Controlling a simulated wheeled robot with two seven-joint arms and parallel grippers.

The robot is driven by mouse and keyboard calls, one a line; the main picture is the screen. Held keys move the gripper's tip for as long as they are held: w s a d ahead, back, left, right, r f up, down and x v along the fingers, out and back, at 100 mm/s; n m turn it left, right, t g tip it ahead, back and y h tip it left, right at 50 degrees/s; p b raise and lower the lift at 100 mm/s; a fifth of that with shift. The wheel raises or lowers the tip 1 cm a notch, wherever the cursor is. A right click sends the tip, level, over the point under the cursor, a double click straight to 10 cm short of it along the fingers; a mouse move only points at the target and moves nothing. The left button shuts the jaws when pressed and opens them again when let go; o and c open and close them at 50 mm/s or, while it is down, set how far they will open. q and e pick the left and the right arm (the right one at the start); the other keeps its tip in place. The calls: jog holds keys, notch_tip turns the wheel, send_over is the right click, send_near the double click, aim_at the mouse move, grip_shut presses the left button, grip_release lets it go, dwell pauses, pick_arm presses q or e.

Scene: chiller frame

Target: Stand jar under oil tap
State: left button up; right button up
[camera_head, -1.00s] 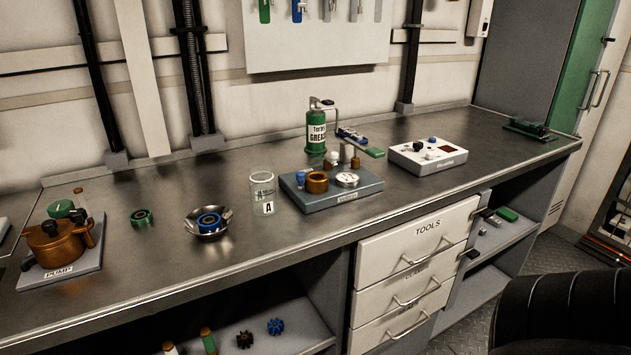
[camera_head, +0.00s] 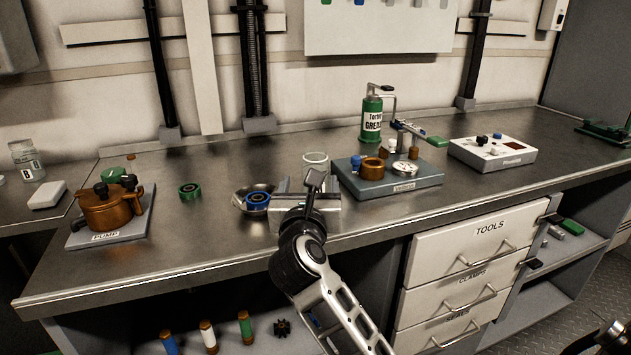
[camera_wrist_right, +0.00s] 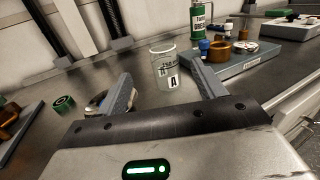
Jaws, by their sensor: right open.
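A clear glass jar labelled A stands upright on the metal bench; its rim and upper wall (camera_head: 315,160) show in the head view behind my right gripper (camera_head: 307,187), which hides the rest. In the right wrist view the jar (camera_wrist_right: 165,70) stands beyond and between the spread fingers of my right gripper (camera_wrist_right: 161,75). That gripper is open and empty, with the jar apart from its palm. I cannot make out which thing is the oil tap. My left gripper is not in view.
A metal bowl with a blue ring (camera_head: 257,198) stands left of my gripper. A blue-grey block (camera_head: 430,180) with several fittings stands right of the jar. A copper pump (camera_head: 110,207), green ring (camera_head: 189,190) and jar B (camera_head: 27,160) stand farther left.

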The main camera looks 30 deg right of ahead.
jog(key=shift+w+d, duration=0.25)
jog(key=shift+w, duration=0.2)
send_near(316, 150)
jog(key=x, duration=0.4)
jog(key=shift+w+f, duration=0.1)
jog(key=shift+w, duration=0.3)
jog(key=shift+p+x, duration=0.4)
jog(key=shift+x, duration=2.3)
jog(key=shift+s+d, duration=0.1)
jog(key=shift+d, duration=0.1)
jog(key=shift+c, duration=0.3)
jog(key=c, duration=1.3)
jog(key=shift+c, duration=0.2)
